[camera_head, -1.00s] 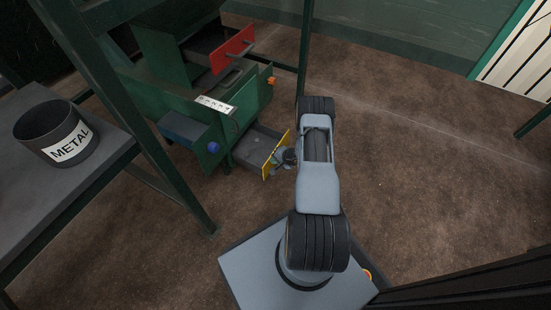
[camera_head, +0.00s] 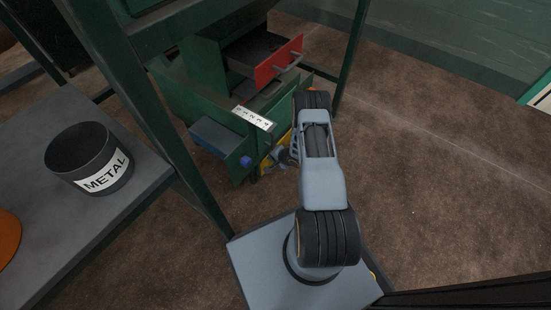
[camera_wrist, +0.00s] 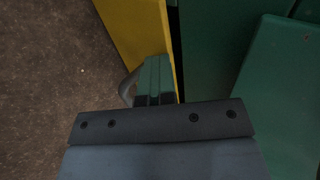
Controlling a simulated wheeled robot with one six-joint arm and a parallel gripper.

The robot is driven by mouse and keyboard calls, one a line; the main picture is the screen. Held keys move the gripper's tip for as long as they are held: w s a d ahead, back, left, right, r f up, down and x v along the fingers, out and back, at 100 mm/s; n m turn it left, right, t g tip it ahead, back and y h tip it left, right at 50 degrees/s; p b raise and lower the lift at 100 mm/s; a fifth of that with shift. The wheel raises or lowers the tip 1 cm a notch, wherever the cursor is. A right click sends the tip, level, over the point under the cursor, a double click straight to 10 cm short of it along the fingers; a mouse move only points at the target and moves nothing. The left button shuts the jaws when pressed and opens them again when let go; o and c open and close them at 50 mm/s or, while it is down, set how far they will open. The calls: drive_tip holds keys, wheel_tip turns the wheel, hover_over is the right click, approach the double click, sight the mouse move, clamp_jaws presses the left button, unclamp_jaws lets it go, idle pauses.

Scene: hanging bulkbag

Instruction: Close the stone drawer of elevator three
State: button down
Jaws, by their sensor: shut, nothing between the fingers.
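A green cabinet (camera_head: 195,100) has several drawers with coloured fronts. The low yellow drawer front (camera_head: 265,164) is close against the cabinet, partly hidden by my arm; I cannot tell whether it is fully shut. In the head view my gripper (camera_head: 280,157) is beside the yellow front. No readable label shows which drawer is the stone one.
A red-fronted drawer (camera_head: 280,61) stands open above. A blue box-like part (camera_head: 215,136) and blue knob (camera_head: 246,161) sit at the left. A METAL bin (camera_head: 88,158) stands on a grey table (camera_head: 120,215). Green posts (camera_head: 352,60) flank the cabinet. Floor at right is clear.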

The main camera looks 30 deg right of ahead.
drive_tip(key=shift+w+a+r, duration=0.1)
drive_tip(key=shift+w, duration=0.3)
drive_tip(key=s+d+r+p, duration=0.2)
drive_tip(key=s+r, duration=0.1)
drive_tip(key=s, duration=0.2)
drive_tip(key=s+d+r+p, duration=0.3)
drive_tip(key=s, duration=0.2)
drive_tip(key=shift+s+d+r, duration=0.25)
drive_tip(key=shift+s+r, duration=0.05)
drive_tip(key=shift+s, duration=0.1)
